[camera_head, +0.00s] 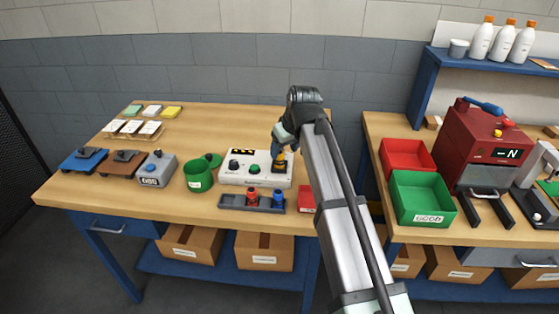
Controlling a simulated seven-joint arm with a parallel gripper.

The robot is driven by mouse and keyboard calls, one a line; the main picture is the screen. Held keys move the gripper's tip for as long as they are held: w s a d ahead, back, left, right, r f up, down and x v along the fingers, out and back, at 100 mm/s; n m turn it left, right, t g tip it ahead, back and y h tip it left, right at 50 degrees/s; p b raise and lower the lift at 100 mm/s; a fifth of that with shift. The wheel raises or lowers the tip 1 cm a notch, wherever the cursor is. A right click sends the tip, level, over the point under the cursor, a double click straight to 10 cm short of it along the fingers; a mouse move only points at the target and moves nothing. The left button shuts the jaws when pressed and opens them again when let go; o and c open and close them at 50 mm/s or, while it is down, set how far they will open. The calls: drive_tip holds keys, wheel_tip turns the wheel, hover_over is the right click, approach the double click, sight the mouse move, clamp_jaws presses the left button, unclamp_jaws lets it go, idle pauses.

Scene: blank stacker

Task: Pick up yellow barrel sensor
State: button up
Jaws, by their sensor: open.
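A small yellow and black piece (280,166) shows at the right end of the white control box (257,181), just under my gripper. It looks like the yellow barrel sensor, but it is too small to be sure. My gripper (279,156) points down over it with the jaws open. The fingertips partly hide the piece, and I cannot tell whether they touch it. A dark tray (233,201) in front of the box holds a red barrel (252,196) and a blue barrel (278,197).
A green bin (198,176) and a grey box (155,169) stand left of the control box. A red tray (307,198) lies at the front right. A second bench holds red (406,157) and green (422,198) bins and a red machine (484,140).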

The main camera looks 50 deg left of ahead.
sight(281, 153)
drive_tip(key=shift+a+x, duration=0.2)
drive_tip(key=shift+x, duration=1.05)
drive_tip(key=shift+a+x, duration=0.15)
drive_tip(key=shift+x, duration=1.15)
drive_tip(key=shift+s+r, duration=0.1)
drive_tip(key=shift+r, duration=0.05)
drive_tip(key=shift+c, duration=0.3)
drive_tip(key=c, duration=1.1)
